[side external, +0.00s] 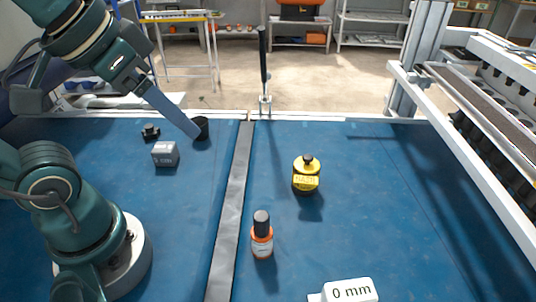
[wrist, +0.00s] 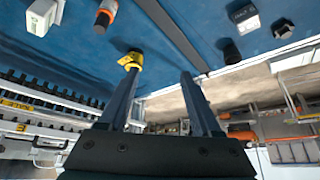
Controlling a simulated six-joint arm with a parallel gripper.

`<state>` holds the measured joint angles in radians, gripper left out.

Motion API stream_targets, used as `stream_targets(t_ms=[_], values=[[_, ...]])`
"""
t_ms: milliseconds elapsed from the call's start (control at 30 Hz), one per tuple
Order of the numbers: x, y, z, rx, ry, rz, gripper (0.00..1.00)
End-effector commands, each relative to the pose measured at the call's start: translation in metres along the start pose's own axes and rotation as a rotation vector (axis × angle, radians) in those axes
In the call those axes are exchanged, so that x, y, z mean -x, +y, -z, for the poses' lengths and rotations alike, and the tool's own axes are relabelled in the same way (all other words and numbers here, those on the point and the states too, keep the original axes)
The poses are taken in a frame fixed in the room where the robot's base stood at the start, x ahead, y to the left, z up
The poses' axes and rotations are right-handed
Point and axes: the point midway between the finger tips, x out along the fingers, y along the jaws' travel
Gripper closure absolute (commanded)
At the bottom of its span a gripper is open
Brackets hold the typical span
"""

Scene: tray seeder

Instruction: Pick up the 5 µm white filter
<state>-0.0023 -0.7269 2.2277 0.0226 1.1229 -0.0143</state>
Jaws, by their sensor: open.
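No object's label clearly reads 5 µm. A white block (side external: 345,291) at the bottom edge of the side view is marked "0 mm" and partly cut off; it also shows at the top left of the wrist view (wrist: 40,16). A small pale grey cube (side external: 166,154) with an unclear label lies at the left; it also shows in the wrist view (wrist: 243,16). My gripper (side external: 191,131) is above the far left of the blue mat, its fingers overlapping a black cylinder in the side view. In the wrist view my gripper (wrist: 160,72) is open and empty, with nothing between its fingers.
A black cylinder (side external: 202,127) and a black knob (side external: 151,132) are near the cube. A yellow bottle (side external: 306,176) and an orange bottle (side external: 262,238) stand right of the grey strip (side external: 232,205). A white seeder frame (side external: 470,150) borders the right.

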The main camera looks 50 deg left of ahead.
Motion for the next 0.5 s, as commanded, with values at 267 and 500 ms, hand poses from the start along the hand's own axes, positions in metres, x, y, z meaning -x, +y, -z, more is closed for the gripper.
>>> stream_targets(t_ms=[267,500], values=[[-0.015,-0.043,0.052,0.023,0.226,0.186,0.35],[-0.013,-0.068,0.115,-0.052,0.517,0.296,0.35]])
